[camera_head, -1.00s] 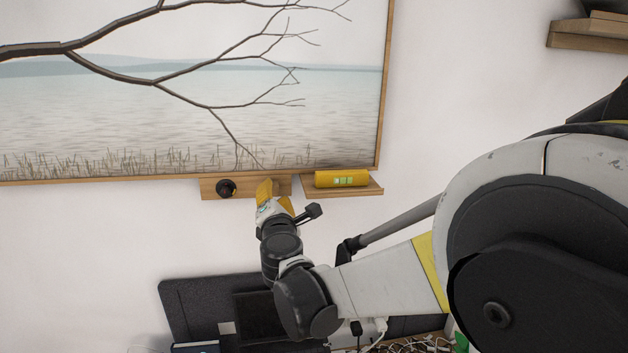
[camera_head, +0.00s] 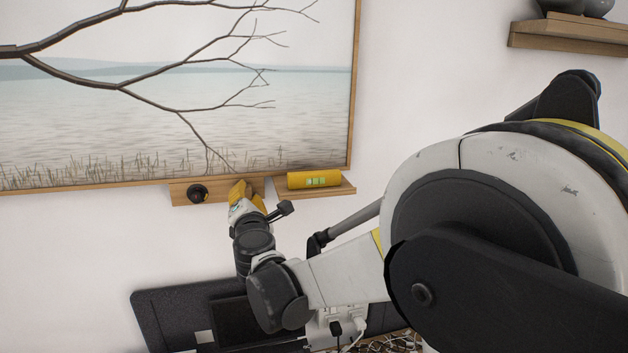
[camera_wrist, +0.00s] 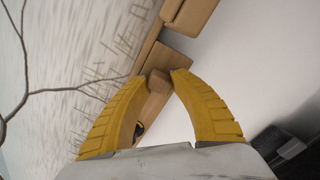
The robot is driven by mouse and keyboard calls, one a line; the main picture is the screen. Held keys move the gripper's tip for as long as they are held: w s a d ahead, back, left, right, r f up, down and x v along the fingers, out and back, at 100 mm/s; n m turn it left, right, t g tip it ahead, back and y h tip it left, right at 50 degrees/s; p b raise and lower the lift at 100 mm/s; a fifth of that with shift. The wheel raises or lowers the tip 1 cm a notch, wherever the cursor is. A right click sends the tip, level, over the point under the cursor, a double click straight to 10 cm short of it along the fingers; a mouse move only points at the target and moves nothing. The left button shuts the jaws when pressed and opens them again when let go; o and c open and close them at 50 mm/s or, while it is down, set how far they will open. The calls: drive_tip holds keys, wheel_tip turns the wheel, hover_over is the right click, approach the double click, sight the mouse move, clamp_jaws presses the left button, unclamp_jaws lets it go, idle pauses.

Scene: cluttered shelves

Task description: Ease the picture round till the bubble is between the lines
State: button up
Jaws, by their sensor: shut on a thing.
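The picture (camera_head: 150,100), a lake scene with a bare branch in a thin wooden frame, hangs on the wall and runs off the left and top of the head view. A yellow level (camera_head: 300,180) with a green vial (camera_head: 323,181) lies on a small wooden ledge (camera_head: 325,192) under its lower right; the bubble is too small to read. My gripper (camera_head: 240,190) is at the frame's lower edge, left of the level. In the wrist view my gripper (camera_wrist: 158,79) has its yellow fingertips on both sides of a small wooden piece (camera_wrist: 158,81), shut on it.
A dark round knob (camera_head: 197,193) sits on a wooden block (camera_head: 178,195) just left of my gripper. A shelf (camera_head: 560,38) with dark vases is at upper right. Below are a dark panel (camera_head: 170,310) and a white socket with plugs (camera_head: 345,318). White wall lies between.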

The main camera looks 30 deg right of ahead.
drive_tip(key=shift+s+d+r, duration=0.15)
drive_tip(key=shift+d+r, duration=0.1)
drive_tip(key=shift+d, duration=0.5)
idle(0.6)
drive_tip(key=o, duration=1)
drive_tip(key=shift+s, duration=0.15)
drive_tip(key=s, duration=0.2)
drive_tip(key=s+a, duration=0.1)
drive_tip(key=s, duration=0.2)
drive_tip(key=shift+s+a+p, duration=0.1)
drive_tip(key=shift+s+p, duration=0.25)
drive_tip(key=shift+f, duration=0.1)
